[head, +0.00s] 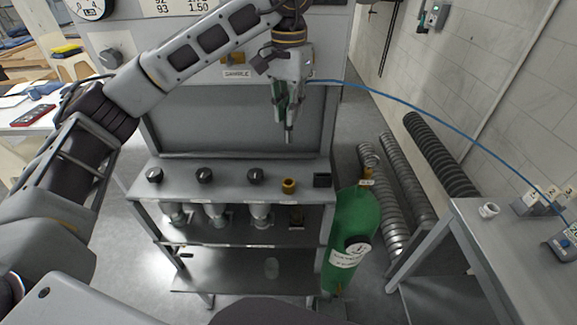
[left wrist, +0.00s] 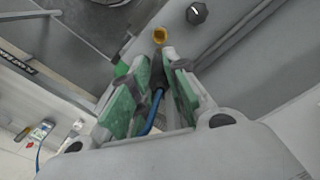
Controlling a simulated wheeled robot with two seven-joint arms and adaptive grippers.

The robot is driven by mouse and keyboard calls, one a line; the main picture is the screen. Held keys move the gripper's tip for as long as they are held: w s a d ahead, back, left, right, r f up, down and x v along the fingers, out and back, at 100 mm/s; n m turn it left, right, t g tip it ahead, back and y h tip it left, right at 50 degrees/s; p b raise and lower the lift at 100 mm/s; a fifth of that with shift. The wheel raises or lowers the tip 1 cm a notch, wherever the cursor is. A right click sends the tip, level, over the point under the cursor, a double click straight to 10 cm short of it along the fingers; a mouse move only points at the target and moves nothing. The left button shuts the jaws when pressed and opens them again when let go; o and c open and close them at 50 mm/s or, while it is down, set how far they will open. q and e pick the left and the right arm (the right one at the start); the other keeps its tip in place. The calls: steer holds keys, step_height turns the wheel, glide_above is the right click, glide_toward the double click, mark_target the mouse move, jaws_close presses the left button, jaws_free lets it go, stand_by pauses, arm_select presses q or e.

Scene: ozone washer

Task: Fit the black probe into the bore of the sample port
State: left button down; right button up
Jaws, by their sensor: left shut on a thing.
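My left gripper (head: 288,132) points down in front of the grey panel, above the ledge. It also shows in the left wrist view (left wrist: 168,62), with green pads on its fingers. It is shut on the black probe (left wrist: 157,80), which lies between the fingers with a blue cable (left wrist: 151,114) running from it. In the head view the probe is mostly hidden by the fingers. A brass ring-shaped port (head: 289,185) sits on the ledge below the gripper, apart from it. It also shows past the fingertips in the left wrist view (left wrist: 160,34). My right gripper is out of view.
A green cylinder (head: 350,225) stands at the ledge's right end. The blue cable (head: 420,112) arcs right toward a side table (head: 500,235).

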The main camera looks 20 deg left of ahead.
mark_target(289, 142)
arm_select(q)
steer(key=shift+f, duration=6.85)
steer(key=shift+f+p, duration=0.55)
steer(key=shift+f, duration=1.25)
steer(key=shift+f, duration=0.2)
steer(key=c, duration=1.4)
jaws_free()
steer(key=shift+r, duration=0.15)
